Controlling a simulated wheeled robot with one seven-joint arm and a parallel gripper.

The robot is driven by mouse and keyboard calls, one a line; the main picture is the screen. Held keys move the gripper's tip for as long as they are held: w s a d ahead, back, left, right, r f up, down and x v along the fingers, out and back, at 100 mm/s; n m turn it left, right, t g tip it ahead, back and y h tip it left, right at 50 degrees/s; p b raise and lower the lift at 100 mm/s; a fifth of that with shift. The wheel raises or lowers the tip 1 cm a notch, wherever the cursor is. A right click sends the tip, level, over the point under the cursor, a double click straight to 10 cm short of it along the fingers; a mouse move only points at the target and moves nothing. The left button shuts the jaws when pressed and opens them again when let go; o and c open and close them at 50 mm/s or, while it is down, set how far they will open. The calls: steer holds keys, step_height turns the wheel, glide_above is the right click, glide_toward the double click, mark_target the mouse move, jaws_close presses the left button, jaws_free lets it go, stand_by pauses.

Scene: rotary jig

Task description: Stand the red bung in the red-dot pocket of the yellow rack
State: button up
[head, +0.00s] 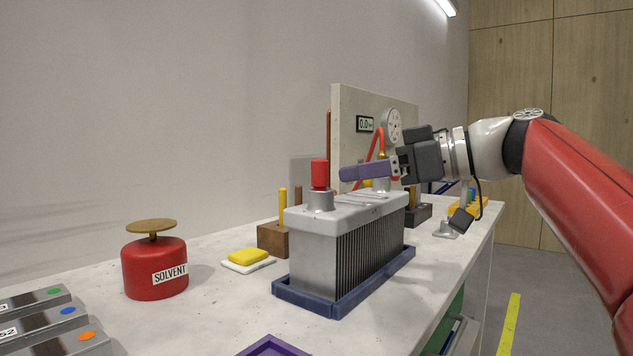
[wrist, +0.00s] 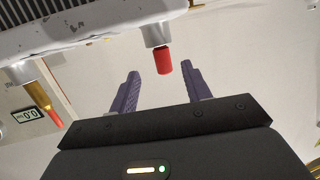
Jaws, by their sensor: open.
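The red bung (head: 319,172) stands upright in the near port of a grey finned metal unit (head: 335,240). My gripper (head: 345,173) is level with the bung, a little to its right in the head view, with its purple fingers pointing towards it. In the wrist view the fingers (wrist: 160,70) are open and the red bung (wrist: 164,62) shows between the fingertips, with no visible grip on it. A yellow rack (head: 484,207) appears small at the far right end of the bench, partly hidden by my arm. Its red-dot pocket cannot be made out.
The finned unit sits in a blue tray (head: 345,306). A red solvent can (head: 155,268), a yellow sponge (head: 249,256) and a wooden block (head: 273,239) are to its left. Behind it stands a panel with a gauge (head: 392,125) and red hose.

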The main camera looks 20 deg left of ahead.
mark_target(327, 169)
steer(key=x, duration=0.4)
steer(key=r+p+x, duration=0.1)
steer(key=x, duration=0.1)
steer(key=shift+s+a, duration=0.1)
steer(key=shift+a, duration=0.3)
steer(key=shift+a+f, duration=0.2)
steer(key=shift+a, duration=0.15)
steer(key=c, duration=1)
jaws_close()
steer(key=shift+r, duration=0.2)
